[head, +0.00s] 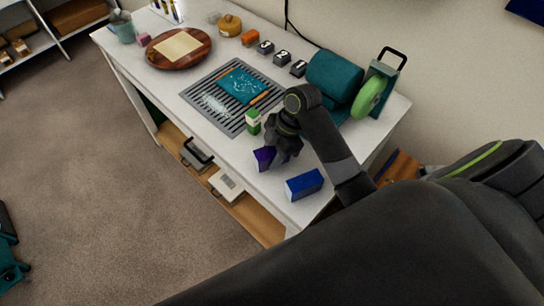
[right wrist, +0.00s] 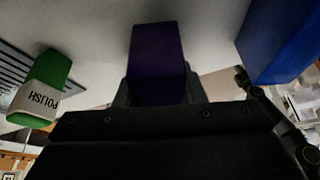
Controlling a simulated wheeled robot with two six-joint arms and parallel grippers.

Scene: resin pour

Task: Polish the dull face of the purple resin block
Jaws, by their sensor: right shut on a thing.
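The purple resin block (head: 264,157) is near the front edge of the white table. My right gripper (head: 284,155) is shut on it; in the right wrist view the dark purple block (right wrist: 157,55) sits between the fingers. I cannot tell whether it touches the table, or which face is dull. A green buffing wheel (head: 369,97) on a teal machine (head: 336,77) stands at the table's right end. My left gripper is not in view.
A blue block (head: 304,184) lies right of the gripper near the front edge. A slotted grey tray (head: 203,104) with a teal piece (head: 241,87) lies behind it. Numbered dark blocks (head: 282,57) and a round wooden board (head: 158,56) are farther back.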

